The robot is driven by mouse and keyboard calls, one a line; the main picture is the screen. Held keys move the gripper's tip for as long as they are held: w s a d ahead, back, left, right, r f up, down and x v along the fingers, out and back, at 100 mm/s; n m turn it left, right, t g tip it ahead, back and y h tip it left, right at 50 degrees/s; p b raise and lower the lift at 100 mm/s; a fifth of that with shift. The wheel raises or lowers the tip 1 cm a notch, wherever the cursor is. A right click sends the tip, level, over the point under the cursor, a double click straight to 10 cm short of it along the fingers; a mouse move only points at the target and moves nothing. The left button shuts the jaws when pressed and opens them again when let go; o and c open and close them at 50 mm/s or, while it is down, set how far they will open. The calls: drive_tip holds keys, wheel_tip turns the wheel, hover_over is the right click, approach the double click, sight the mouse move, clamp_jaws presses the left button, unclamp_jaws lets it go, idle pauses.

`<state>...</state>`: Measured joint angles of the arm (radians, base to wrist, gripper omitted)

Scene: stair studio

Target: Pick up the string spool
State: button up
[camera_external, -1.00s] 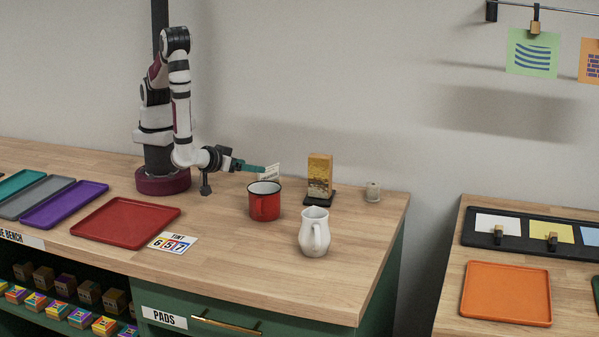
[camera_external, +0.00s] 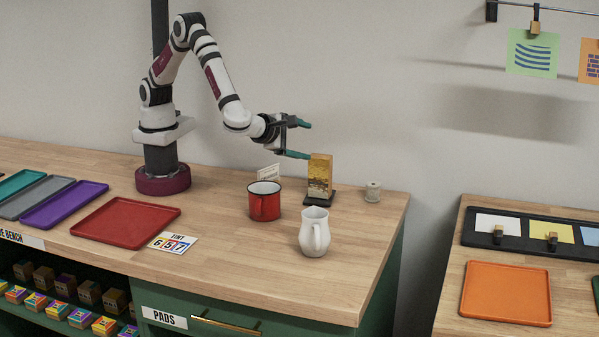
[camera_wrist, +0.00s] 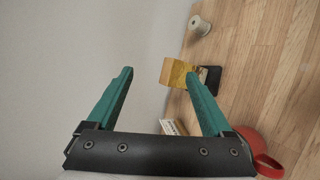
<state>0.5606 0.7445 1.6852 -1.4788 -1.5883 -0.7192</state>
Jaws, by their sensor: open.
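The string spool (camera_external: 373,191) is small and pale. It stands upright at the back right of the wooden bench, and it also shows at the top of the wrist view (camera_wrist: 199,26). My gripper (camera_external: 306,140) is open and empty, with teal fingers spread wide. It is above the bench to the left of the spool, near the top of a yellow-brown block. In the wrist view my gripper (camera_wrist: 160,80) has its right finger overlapping the block, and the spool lies beyond the fingertips. Nothing hides the spool.
The yellow block (camera_external: 320,176) stands on a black base between my gripper and the spool. A red mug (camera_external: 264,203), a white pitcher (camera_external: 314,234) and a small card (camera_external: 268,172) stand nearby. The bench is clear right of the pitcher. A red tray (camera_external: 125,222) lies left.

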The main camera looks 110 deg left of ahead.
drive_tip(key=w+a+n, duration=0.1)
drive_tip(key=w+n, duration=0.7)
drive_tip(key=n, duration=0.6)
approach(369, 186)
drive_tip(key=x, duration=1.2)
clamp_jaws()
